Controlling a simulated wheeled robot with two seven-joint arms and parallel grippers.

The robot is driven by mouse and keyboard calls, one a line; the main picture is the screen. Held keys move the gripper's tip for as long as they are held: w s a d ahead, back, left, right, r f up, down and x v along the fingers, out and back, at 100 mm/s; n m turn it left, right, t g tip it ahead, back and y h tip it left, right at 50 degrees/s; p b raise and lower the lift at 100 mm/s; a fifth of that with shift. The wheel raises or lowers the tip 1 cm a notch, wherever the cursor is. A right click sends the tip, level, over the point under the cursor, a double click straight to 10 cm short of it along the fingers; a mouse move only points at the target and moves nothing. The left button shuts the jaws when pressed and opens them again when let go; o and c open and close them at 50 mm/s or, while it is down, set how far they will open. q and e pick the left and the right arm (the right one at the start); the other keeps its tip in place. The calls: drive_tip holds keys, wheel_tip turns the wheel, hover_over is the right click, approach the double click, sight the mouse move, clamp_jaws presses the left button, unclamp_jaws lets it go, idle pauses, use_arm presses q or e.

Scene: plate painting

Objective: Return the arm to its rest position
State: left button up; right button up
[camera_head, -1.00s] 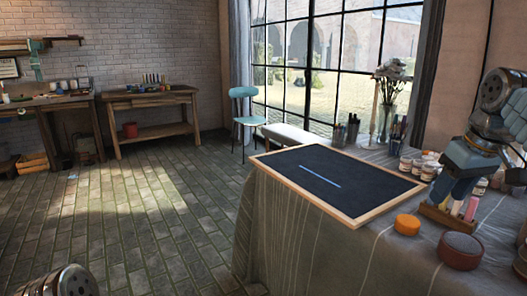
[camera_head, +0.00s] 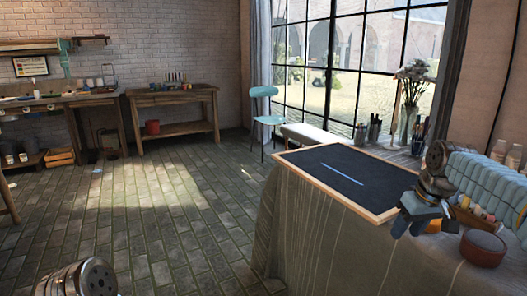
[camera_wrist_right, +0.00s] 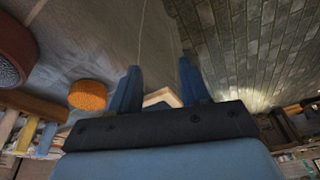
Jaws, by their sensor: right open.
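My right gripper (camera_head: 408,230) is above the cloth-covered table, beside the near right corner of the chalkboard. Its blue fingers are apart in the right wrist view (camera_wrist_right: 160,88), with nothing gripped between them. The wood-framed black chalkboard (camera_head: 318,180) lies flat on the table and carries one blue line (camera_head: 343,174). A wooden holder with chalk sticks (camera_head: 478,212) stands right of the gripper; it also shows at the left of the right wrist view (camera_wrist_right: 28,132). My left gripper is out of view.
A dark red round pot (camera_head: 483,247) and an orange round sponge-like item (camera_wrist_right: 88,95) are near the right gripper. Brush jars (camera_head: 374,130) and a flower vase (camera_head: 408,122) stand behind the board.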

drive_tip(key=a+f+y, duration=0.1)
drive_tip(key=a+f, duration=0.4)
drive_tip(key=f, duration=0.5)
drive_tip(key=a+f+g, duration=0.1)
drive_tip(key=a+f, duration=0.3)
drive_tip(key=f, duration=0.6)
drive_tip(key=a+f+y, duration=0.1)
drive_tip(key=a+f, duration=0.4)
drive_tip(key=f, duration=0.5)
drive_tip(key=s+a+f+m, duration=0.1)
drive_tip(key=s+a+f, duration=0.2)
drive_tip(key=s+f, duration=0.2)
drive_tip(key=s+a+f+m+g, duration=0.1)
drive_tip(key=s+a+f, duration=0.3)
drive_tip(key=s, duration=0.5)
drive_tip(key=s+a+f+m+y, duration=0.1)
drive_tip(key=s+a+f, duration=0.2)
drive_tip(key=s+f, duration=0.4)
drive_tip(key=shift+s+a, duration=0.3)
